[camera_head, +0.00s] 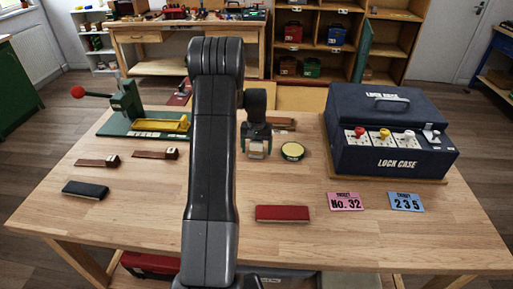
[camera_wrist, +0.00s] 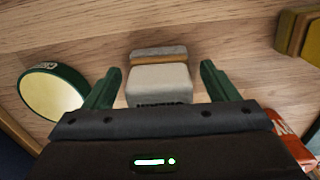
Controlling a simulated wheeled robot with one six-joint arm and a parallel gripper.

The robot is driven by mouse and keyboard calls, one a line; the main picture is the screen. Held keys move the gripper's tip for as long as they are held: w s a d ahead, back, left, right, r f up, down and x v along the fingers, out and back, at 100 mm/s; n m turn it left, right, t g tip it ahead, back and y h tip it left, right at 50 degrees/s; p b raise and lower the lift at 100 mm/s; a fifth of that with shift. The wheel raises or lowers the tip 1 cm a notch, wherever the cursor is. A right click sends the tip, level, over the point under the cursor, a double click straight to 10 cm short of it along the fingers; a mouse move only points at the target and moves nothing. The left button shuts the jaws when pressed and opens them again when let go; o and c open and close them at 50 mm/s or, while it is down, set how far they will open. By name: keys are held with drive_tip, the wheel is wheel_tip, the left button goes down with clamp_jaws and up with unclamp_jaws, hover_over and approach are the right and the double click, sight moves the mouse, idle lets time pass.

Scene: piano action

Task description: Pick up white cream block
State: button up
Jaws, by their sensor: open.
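The white cream block (camera_wrist: 160,82) stands between my gripper's two green fingers in the wrist view, with a tan band and a grey part at its far end. Dark lettering on its near edge is partly hidden by the gripper body. In the head view the block (camera_head: 256,149) shows as a pale patch at the gripper's tip. My gripper (camera_wrist: 157,85) is open, with a gap visible between each finger and the block. In the head view my gripper (camera_head: 257,143) is over the middle of the table.
A round green-rimmed tin (camera_head: 293,151) is just right of the gripper. A red block (camera_head: 282,213) lies nearer on the table (camera_head: 150,215). A navy lock case (camera_head: 388,130) stands at right, and a green press (camera_head: 128,105) at left. Tickets lie front right.

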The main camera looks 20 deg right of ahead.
drive_tip(key=shift+f, duration=0.15)
drive_tip(key=c, duration=1.1)
